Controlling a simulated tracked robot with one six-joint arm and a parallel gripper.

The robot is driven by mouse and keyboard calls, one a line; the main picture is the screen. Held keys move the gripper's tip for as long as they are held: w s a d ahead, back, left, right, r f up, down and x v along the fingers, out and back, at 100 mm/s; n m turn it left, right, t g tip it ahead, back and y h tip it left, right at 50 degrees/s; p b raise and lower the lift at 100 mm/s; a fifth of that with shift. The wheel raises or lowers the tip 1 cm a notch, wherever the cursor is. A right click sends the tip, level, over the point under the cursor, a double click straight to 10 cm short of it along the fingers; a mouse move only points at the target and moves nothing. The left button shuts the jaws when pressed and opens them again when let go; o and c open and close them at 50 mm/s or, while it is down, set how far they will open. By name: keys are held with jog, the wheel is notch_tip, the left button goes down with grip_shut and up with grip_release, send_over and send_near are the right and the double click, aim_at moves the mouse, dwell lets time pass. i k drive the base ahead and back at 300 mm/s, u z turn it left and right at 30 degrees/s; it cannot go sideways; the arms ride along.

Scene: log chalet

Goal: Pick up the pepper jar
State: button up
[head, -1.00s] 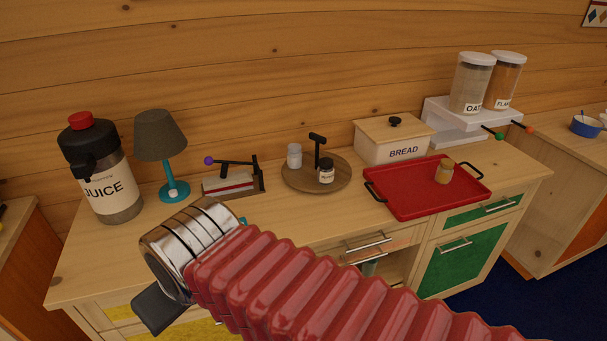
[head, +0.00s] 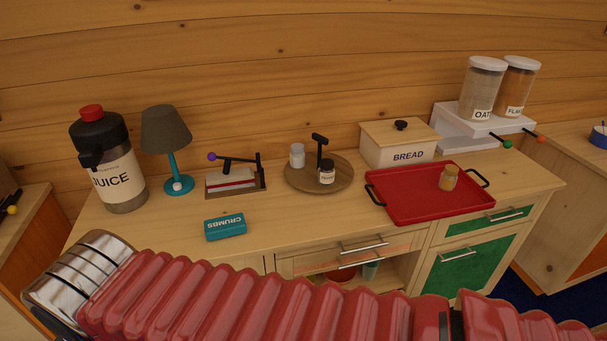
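A white jar (head: 297,156) stands at the turntable's left back. A brownish jar with a tan lid (head: 448,178) stands on the red tray. My arm crosses the bottom of the head view, its silver end at the lower left, well away from the turntable. No gripper fingers show.
The juice jug (head: 120,178), lamp (head: 166,135) and a purple-knobbed lever device (head: 234,180) stand left. The bread box (head: 382,152) and red tray (head: 410,206) stand right. Counter before the turntable is clear.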

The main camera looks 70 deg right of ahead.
aim_at(326, 171)
jog(key=u, duration=0.85)
jog(key=k, duration=1.85)
jog(key=z, duration=0.65)
jog(key=i, duration=0.6)
